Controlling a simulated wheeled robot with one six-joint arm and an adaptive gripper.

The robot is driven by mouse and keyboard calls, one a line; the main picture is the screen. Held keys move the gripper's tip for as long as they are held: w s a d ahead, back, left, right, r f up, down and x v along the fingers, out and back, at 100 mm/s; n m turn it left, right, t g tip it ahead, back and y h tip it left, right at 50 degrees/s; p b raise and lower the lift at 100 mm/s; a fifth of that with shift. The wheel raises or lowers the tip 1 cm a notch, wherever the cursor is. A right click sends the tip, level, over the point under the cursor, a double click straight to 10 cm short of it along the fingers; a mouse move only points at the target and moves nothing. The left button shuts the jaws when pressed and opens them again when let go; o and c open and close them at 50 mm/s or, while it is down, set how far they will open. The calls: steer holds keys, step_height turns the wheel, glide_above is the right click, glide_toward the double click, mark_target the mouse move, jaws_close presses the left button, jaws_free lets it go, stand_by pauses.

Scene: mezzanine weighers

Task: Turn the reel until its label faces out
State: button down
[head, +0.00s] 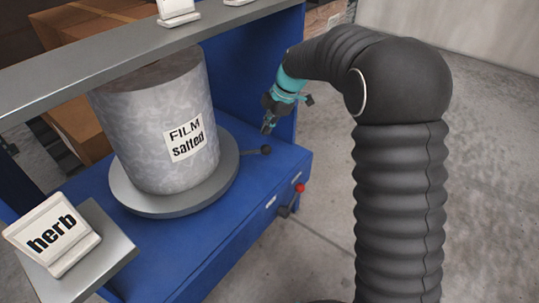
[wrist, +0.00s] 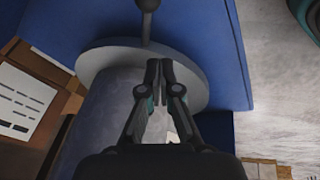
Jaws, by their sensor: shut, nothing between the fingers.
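The reel (head: 150,130) is a large mottled grey cylinder standing upright on a round grey turntable (head: 135,200). Its white label (head: 186,140), reading "FILM salted", shows on the right part of the side seen in the head view. A rod with a black knob (head: 266,149) sticks out from the turntable on the right. In the wrist view, the shut fingertips (wrist: 159,66) show over the turntable (wrist: 190,75), apart from the knob (wrist: 146,5); the reel (wrist: 105,115) is partly hidden.
A grey overhead beam (head: 100,55) crosses above the reel. The blue cabinet (head: 200,245) carries a red button (head: 300,187) on its front. A "herb" sign (head: 52,233) stands on a grey block at the left. Cardboard boxes (head: 75,110) are behind. Concrete floor at right is open.

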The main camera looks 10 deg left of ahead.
steer(key=s+d+f+m+t+y+b, duration=0.1)
steer(key=s+d+m+t+b, duration=0.15)
steer(key=s+d, duration=0.35)
steer(key=shift+m+t, duration=0.55)
steer(key=shift+t, duration=0.1)
steer(key=shift+w+r+p+x, duration=0.15)
steer(key=shift+w+p+x, duration=0.25)
steer(key=shift+x, duration=1.65)
steer(key=shift+w+r+p+x, duration=0.15)
steer(key=shift+w+p+x, duration=0.25)
steer(key=shift+x, duration=1.7)
steer(key=shift+w+r+p+x, duration=0.15)
steer(key=shift+w+p+x, duration=0.2)
steer(key=shift+x, duration=1.7)
